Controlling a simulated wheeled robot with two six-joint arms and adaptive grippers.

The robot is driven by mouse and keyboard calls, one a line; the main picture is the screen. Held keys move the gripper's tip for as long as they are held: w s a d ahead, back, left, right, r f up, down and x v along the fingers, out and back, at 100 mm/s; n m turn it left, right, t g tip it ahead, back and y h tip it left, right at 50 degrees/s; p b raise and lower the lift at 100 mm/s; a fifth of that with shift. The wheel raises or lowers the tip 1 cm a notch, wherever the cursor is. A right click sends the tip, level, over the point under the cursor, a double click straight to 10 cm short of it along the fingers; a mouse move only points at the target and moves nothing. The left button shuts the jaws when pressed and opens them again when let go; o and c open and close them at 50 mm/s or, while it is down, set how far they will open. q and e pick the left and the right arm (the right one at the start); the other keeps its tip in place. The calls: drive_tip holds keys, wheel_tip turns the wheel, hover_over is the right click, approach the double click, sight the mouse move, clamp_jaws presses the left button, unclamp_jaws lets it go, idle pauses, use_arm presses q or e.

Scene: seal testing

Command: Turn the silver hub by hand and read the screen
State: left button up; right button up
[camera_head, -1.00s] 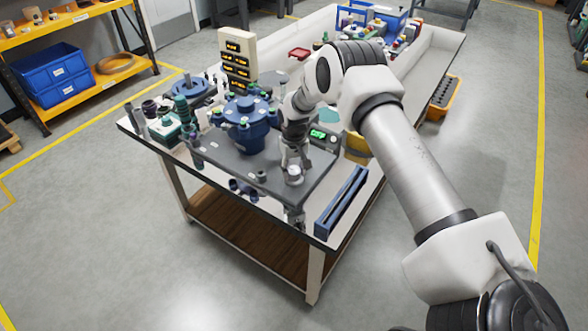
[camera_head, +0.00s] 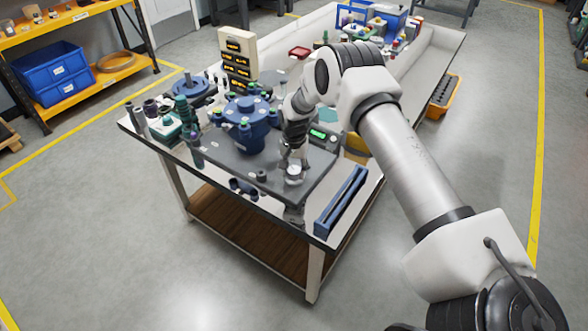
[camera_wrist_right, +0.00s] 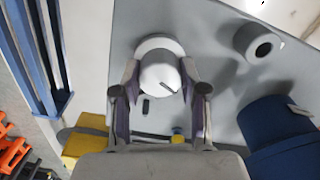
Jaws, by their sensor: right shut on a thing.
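The silver hub (camera_head: 293,175) stands near the front right of the grey plate (camera_head: 235,165) on the bench. It has a pale round top with a dark line in the right wrist view (camera_wrist_right: 160,75). My right gripper (camera_head: 293,162) comes down over it, with one finger on each side; the fingers also show in the right wrist view (camera_wrist_right: 158,88). It is shut on the hub. A small unit with a lit green screen (camera_head: 318,134) stands just behind, partly behind my arm; its characters are too small to read. My left gripper is not in view.
A blue flanged housing (camera_head: 247,125) stands left of the hub. A short grey cylinder (camera_head: 261,176) stands close by, and a blue rail (camera_head: 342,200) lies at the right bench edge. A tower with orange displays (camera_head: 238,62) stands behind. Loose parts crowd the left end.

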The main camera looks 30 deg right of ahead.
sight(294, 170)
drive_tip(key=shift+s+f, duration=0.15)
drive_tip(key=o, duration=1.1)
drive_tip(key=shift+o, duration=0.2)
wheel_tip(294, 170, up, 12)
drive_tip(key=shift+w, duration=0.2)
